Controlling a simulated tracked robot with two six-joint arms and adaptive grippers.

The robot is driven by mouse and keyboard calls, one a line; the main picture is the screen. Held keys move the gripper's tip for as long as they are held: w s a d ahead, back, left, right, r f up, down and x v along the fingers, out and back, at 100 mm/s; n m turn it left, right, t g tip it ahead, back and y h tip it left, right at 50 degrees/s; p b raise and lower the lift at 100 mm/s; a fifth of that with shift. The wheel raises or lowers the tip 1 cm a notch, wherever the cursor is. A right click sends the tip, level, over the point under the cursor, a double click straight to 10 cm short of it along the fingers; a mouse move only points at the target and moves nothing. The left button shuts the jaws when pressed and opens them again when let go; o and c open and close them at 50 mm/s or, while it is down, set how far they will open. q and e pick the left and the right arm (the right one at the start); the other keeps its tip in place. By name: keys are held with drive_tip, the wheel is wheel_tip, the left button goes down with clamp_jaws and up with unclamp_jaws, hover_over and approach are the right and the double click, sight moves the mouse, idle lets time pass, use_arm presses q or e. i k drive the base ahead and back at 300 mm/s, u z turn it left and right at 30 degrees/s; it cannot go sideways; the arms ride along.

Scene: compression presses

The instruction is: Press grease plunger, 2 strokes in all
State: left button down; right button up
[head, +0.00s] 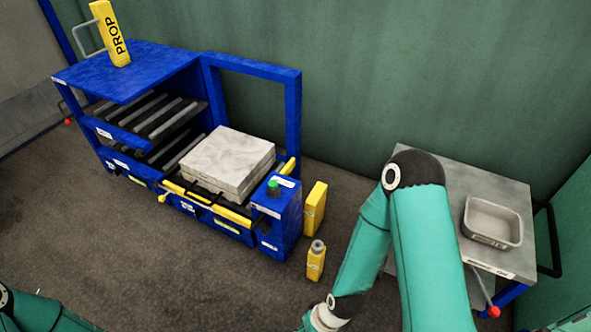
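A round green knob (273,188) stands on the blue end box (277,218) of the press machine. It looks like a plunger top, but I cannot tell for sure that it is the grease plunger. A small yellow bottle with a grey cap (316,263) stands on the floor beside that box. My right arm comes down in front of the side table, and its wrist reaches the bottom edge of the head view. Its gripper is out of the picture. Only a piece of my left arm shows at the lower left, without its gripper.
The blue press frame (250,76) holds a grey block (228,160) on rollers. A yellow prop (111,35) stands on its top shelf. A taller yellow piece (315,207) stands beside it. A side table (450,182) carries a metal tray (491,240). Floor in front is clear.

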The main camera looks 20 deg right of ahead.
sight(272, 183)
drive_tip(key=z, duration=0.4)
drive_tip(key=i, duration=0.95)
drive_tip(key=z, duration=0.45)
drive_tip(key=k, duration=0.9)
drive_tip(key=z, duration=0.15)
drive_tip(key=i, duration=0.95)
drive_tip(key=u, duration=0.05)
